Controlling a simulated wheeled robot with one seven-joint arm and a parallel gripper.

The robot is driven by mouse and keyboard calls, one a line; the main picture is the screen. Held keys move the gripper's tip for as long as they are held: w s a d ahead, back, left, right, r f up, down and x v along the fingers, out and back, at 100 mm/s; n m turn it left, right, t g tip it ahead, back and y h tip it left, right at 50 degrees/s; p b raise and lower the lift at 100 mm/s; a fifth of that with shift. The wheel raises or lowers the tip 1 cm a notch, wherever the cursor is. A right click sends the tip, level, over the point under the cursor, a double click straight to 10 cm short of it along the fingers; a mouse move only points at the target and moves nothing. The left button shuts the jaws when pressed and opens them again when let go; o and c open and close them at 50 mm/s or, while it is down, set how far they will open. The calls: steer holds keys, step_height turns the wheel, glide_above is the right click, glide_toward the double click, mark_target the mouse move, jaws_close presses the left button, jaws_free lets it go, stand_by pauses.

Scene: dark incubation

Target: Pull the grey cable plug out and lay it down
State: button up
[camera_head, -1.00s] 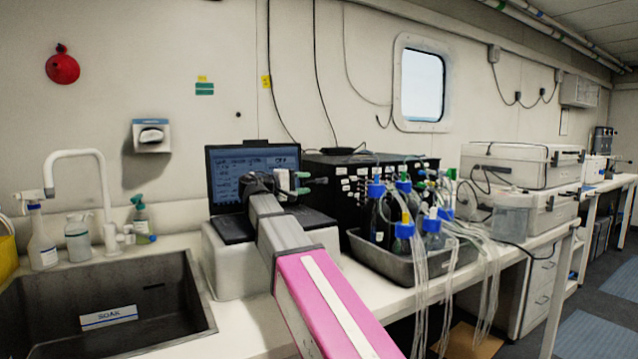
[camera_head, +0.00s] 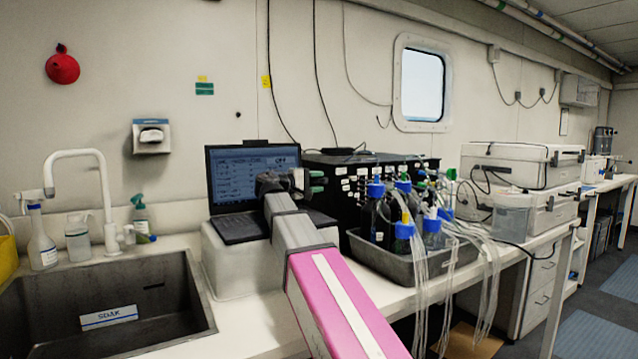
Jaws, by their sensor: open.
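My gripper (camera_head: 318,182) is open at the end of my pink and grey arm, with its greenish fingertips pointing right. It appears in front of the left part of a black box (camera_head: 385,164) that carries many small white labels on its front. I cannot make out the grey cable plug; it is too small to tell or hidden by my gripper. I see nothing between the fingers. I cannot tell how far the fingertips are from the box.
A laptop (camera_head: 250,172) stands open on a white block (camera_head: 222,272) left of my arm. A metal tray (camera_head: 372,262) of blue-capped bottles and many clear tubes stands right of it. A sink (camera_head: 140,318) is at left. Little bench is free between block and tray.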

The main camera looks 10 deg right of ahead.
steer(key=shift+c, duration=0.3)
stand_by(0.4)
jaws_close()
steer(key=shift+v, duration=3)
